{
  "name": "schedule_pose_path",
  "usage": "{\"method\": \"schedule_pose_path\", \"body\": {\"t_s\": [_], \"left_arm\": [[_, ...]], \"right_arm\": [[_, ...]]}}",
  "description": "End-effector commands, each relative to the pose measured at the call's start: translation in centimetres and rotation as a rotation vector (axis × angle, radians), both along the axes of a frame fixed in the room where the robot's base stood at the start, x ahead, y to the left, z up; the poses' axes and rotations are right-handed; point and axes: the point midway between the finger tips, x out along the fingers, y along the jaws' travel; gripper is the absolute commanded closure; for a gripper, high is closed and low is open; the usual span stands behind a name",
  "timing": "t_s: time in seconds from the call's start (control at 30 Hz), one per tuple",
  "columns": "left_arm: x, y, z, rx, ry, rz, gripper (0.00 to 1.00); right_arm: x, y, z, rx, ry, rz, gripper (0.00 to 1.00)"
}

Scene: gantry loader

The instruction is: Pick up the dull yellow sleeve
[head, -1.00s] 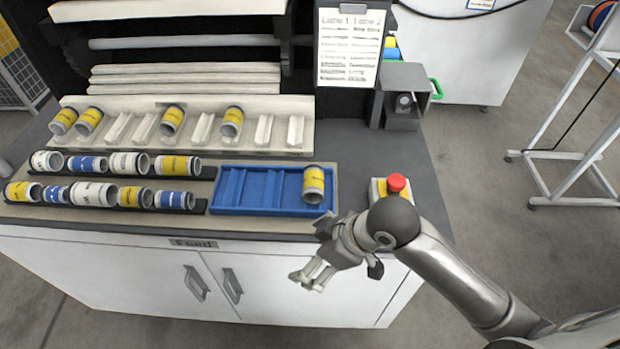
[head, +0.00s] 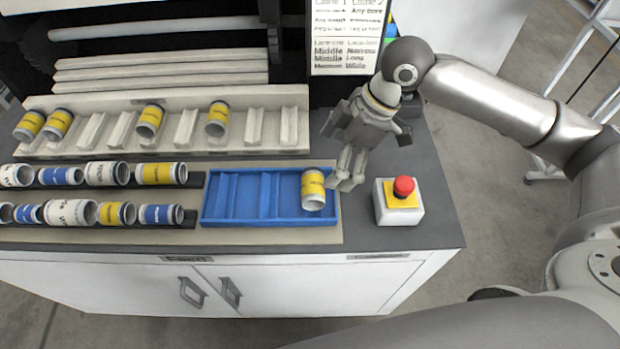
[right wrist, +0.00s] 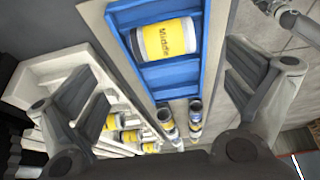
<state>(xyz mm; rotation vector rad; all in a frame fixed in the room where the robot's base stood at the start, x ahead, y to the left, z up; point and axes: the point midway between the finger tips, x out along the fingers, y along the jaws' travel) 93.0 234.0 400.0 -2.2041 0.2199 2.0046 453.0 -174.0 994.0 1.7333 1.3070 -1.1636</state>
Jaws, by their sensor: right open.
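My right gripper (head: 346,180) is open and empty, just right of the sleeve and above the tray's right edge. Its two fingers stand wide apart in the right wrist view (right wrist: 158,98), with the sleeve beyond them, apart from both. A grey jointed part at that view's top right may be my left gripper (right wrist: 293,20); its jaws are unclear.
A cream rack (head: 265,150) with several yellow sleeves stands behind the tray. Dark racks (head: 200,180) of white, blue and yellow sleeves lie left of it. A red stop button (head: 404,186) on a pale box stands to the right. The other tray compartments are empty.

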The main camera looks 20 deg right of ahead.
Motion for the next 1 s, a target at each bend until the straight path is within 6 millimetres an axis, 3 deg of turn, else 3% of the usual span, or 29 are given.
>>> {"method": "schedule_pose_path", "body": {"t_s": [0.2,0.47,0.7,1.0], "left_arm": [[-0.5,0.0,0.2,0.0,0.006,0.0,0.6],[-1.2,0.0,0.5,0.002,0.016,-0.001,0.6],[-0.8,0.0,1.2,0.001,0.011,-0.002,0.6],[-0.4,0.0,1.2,0.001,0.006,-0.003,0.6]], "right_arm": [[0.2,1.4,-3.3,0.001,0.004,0.002,0.02],[0.6,2.4,-5.1,0.001,0.002,0.002,0.02],[1.1,3.9,-8.2,0.001,0.003,0.002,0.02],[1.2,4.1,-8.9,0.0,-0.001,0.002,0.02]]}}
